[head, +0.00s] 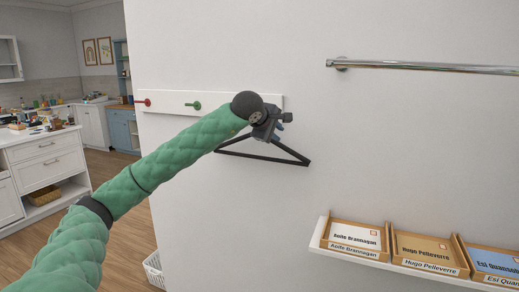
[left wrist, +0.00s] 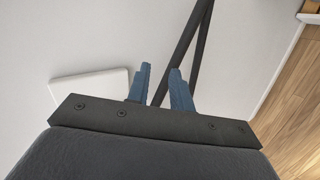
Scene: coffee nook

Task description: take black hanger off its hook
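The black hanger (head: 262,157) hangs against the white wall below the right end of the white hook rail (head: 165,103). Its lower bar and sloping sides show; its top and its hook are hidden behind my left gripper (head: 282,121). My left gripper is at the top of the hanger. In the left wrist view its two blue fingers (left wrist: 160,88) stand apart, and a dark hanger bar (left wrist: 186,45) runs through the view between and behind them. Wall shows in the gap, and I cannot see firm contact on both sides. My right gripper is not in view.
A red peg (head: 146,102) and a green peg (head: 194,105) on the rail are empty. A metal rod (head: 430,67) is on the wall at upper right. A shelf (head: 345,255) with name-labelled trays is at lower right. A white basket (head: 153,270) stands on the floor.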

